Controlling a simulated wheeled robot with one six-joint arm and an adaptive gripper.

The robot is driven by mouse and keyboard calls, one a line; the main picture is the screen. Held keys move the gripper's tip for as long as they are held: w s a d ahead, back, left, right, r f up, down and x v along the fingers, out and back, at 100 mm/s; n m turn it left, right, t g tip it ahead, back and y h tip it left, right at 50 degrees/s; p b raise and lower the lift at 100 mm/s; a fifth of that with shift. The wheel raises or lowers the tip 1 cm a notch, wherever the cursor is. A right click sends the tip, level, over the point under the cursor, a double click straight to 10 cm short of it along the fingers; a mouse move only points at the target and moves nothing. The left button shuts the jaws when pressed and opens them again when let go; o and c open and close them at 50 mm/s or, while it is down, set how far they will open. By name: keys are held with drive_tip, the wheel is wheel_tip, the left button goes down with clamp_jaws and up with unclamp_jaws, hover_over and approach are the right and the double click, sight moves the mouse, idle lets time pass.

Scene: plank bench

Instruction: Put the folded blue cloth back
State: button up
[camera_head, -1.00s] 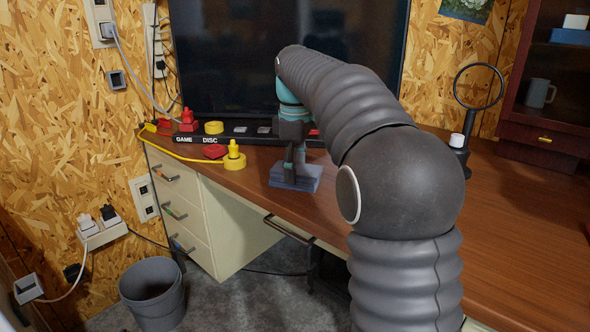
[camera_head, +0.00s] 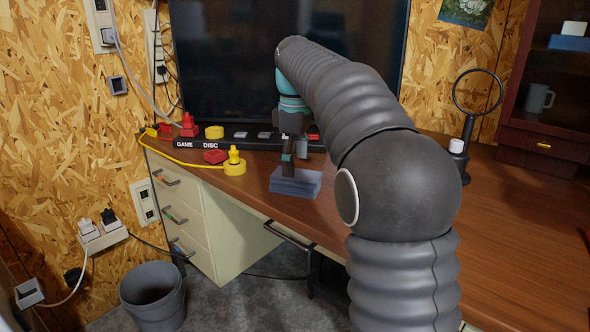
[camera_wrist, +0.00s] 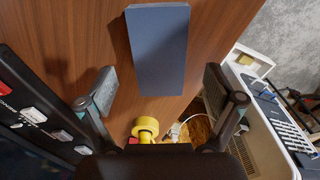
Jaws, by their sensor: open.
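The folded blue cloth (camera_head: 296,186) lies flat on the brown desk (camera_head: 410,225) near its front edge. It looks like a neat grey-blue slab, and in the wrist view the cloth (camera_wrist: 157,50) is a plain rectangle at the top middle. My gripper (camera_head: 294,163) is just above the cloth, pointing down. In the wrist view my gripper (camera_wrist: 160,88) has its two fingers wide apart, with nothing held between them. The fingers overlap part of the cloth in the head view, and I cannot tell the exact gap.
A yellow peg piece (camera_head: 234,162) and a red piece (camera_head: 215,156) stand left of the cloth. A black "GAME DISC" strip (camera_head: 240,143) runs behind, below a dark screen (camera_head: 230,60). A ring stand (camera_head: 459,147) is at right.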

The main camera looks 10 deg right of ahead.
wheel_tip(320, 180, up, 9)
drive_tip(key=p, duration=0.3)
drive_tip(key=s+m+t, duration=0.2)
drive_tip(key=s+m, duration=0.2)
drive_tip(key=s, duration=0.5)
drive_tip(key=s+f+m+t, duration=0.3)
drive_tip(key=s+f+m, duration=0.4)
drive_tip(key=s+f, duration=1.2)
drive_tip(key=shift+s+f+m+t, duration=0.15)
drive_tip(key=shift+s+m+t, duration=0.2)
drive_tip(key=shift+s, duration=0.9)
